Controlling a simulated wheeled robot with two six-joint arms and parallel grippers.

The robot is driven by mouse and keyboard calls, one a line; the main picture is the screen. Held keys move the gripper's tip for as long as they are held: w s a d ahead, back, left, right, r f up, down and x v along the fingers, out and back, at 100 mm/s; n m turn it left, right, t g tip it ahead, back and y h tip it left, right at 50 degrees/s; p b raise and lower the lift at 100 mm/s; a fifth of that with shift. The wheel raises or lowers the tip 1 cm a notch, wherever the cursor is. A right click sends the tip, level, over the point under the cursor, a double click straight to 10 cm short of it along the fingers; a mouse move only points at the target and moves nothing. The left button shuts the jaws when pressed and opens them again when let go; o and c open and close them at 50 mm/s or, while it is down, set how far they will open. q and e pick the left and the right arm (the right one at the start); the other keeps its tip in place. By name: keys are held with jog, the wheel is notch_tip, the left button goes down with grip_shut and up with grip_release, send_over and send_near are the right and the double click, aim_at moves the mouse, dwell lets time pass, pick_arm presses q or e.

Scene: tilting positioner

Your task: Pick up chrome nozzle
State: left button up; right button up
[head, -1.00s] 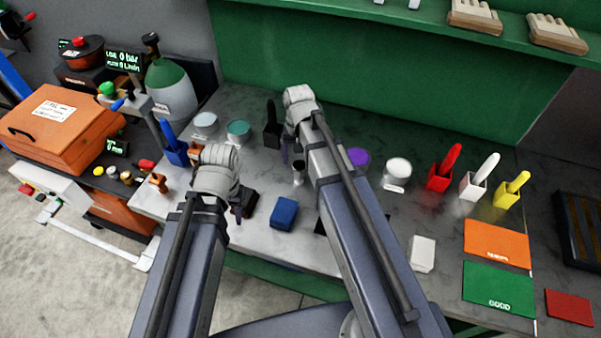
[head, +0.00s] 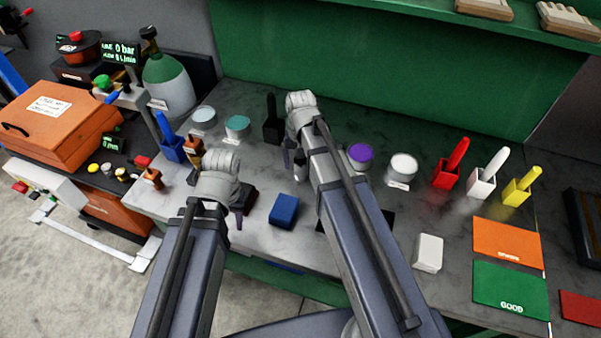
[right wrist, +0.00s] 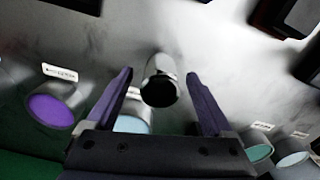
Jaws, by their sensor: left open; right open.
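The chrome nozzle (right wrist: 160,82) is a shiny, dark-ended cylinder standing on the grey bench. In the right wrist view it appears between the two purple fingers of my right gripper (right wrist: 158,76), which are open, with a gap on both sides. In the head view the nozzle (head: 299,173) is small and partly covered by my right arm. My right gripper (head: 288,158) is just beside it there, mostly hidden by its own wrist. My left gripper (head: 240,216) is over the front left of the bench, open and empty, its fingers partly hidden.
A blue block (head: 284,211) lies in front of the nozzle. Behind it stand a black holder (head: 272,130), a teal-topped pot (head: 237,127) and a purple-topped pot (head: 360,157). A white pot (head: 403,168) is right of these. The green wall (head: 380,80) closes the back.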

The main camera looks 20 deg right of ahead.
aim_at(300, 170)
pick_arm(q)
notch_tip(300, 170, down, 3)
jog(key=shift+f+b, duration=0.1)
jog(key=shift+b, duration=1)
pick_arm(e)
notch_tip(300, 170, down, 3)
jog(key=shift+f, duration=0.1)
grip_shut()
